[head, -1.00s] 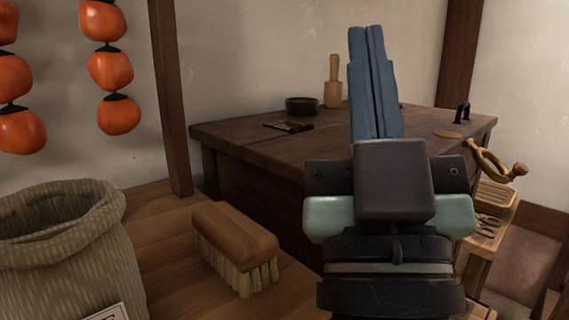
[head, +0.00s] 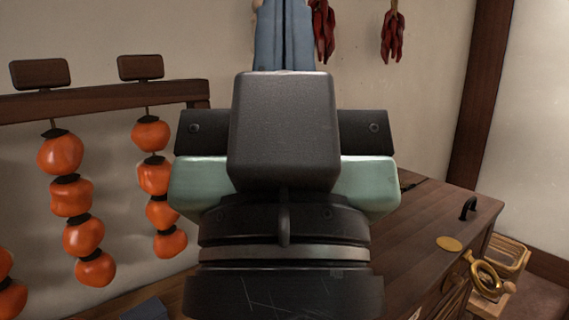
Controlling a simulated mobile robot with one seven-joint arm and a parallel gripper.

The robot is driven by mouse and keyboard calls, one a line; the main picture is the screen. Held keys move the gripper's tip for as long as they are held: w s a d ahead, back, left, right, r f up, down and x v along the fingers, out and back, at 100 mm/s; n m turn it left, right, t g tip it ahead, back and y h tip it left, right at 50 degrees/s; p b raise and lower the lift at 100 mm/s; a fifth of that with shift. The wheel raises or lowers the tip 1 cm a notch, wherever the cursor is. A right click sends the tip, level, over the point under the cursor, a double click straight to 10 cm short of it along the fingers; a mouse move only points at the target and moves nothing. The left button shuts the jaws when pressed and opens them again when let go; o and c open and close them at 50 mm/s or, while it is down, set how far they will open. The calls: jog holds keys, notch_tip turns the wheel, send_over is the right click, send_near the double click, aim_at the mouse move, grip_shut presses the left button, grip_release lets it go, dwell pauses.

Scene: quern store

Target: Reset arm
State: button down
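My gripper (head: 284,30) is in the upper middle of the head view, seen from behind, with its blue fingers pointing up. The fingers lie side by side with no clear gap and nothing visible between them. Their tips run to the top edge of the picture. The dark and pale green gripper body covers the middle of the view and hides much of the dark wooden chest (head: 440,225) behind it.
Strings of orange persimmons (head: 85,236) hang from a wooden rail (head: 100,100) at left. Red chilli bunches (head: 392,37) hang on the back wall. A brass crank handle (head: 487,276) sticks out at the chest's right, near a light wooden rack (head: 512,256).

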notch_tip(320, 180, up, 19)
jog(key=p, duration=1.6)
jog(key=shift+f, duration=0.2)
